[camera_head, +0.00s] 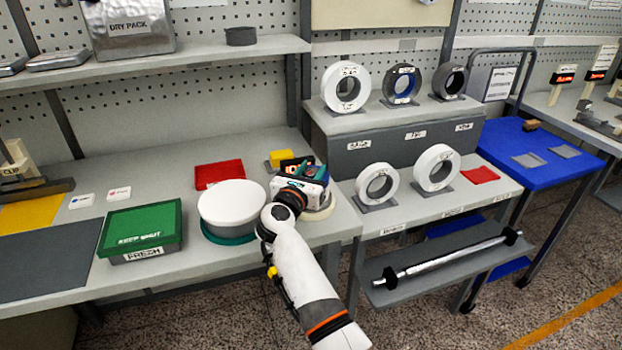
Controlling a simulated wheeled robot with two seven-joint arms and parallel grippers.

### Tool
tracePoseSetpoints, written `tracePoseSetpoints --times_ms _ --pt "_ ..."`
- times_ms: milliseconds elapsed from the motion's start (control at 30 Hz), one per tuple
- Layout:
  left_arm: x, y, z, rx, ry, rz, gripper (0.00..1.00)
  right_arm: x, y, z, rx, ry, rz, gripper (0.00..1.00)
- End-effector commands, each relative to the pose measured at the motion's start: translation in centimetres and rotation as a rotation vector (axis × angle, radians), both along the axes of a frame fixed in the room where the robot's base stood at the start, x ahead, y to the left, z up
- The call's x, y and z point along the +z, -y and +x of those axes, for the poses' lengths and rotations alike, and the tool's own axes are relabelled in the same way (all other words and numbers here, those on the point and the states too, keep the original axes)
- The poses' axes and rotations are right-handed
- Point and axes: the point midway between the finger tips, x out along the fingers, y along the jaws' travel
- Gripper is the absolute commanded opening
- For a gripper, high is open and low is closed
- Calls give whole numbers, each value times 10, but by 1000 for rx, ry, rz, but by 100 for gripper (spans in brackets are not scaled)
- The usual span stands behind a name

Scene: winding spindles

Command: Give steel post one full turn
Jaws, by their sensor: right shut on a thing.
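My right gripper (310,190) is over a round cream base (326,212) near the front right corner of the bench. The gripper's body and wrist cover its fingertips. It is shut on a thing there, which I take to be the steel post. The post itself is hidden, so I cannot see its marks or how far it is turned. My left gripper is not in view.
A white drum (230,202) on a green base stands close left of my gripper. A yellow block (281,157) and a red mat (219,173) lie behind. A green box (140,230) sits further left. White rings (436,167) stand on the right bench.

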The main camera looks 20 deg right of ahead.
Motion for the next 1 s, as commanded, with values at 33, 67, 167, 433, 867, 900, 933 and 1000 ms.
tracePoseSetpoints --times_ms 33,67,167,433,867,900,933,1000 --pt "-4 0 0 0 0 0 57 -3 0 0 -9 -2 0 13" --pt "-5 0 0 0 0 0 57 -2 0 0 -14 -1 0 13" --pt "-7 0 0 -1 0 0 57 -2 0 0 -25 -1 0 13" --pt "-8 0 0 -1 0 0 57 0 0 0 -33 -1 0 13" --pt "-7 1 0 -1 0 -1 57 0 0 0 -32 -1 -1 56" --pt "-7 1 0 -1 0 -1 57 0 0 0 -32 0 0 56" --pt "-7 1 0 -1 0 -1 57 0 0 0 -32 0 0 56" --pt "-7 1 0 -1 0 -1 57 0 0 0 -32 0 0 56"
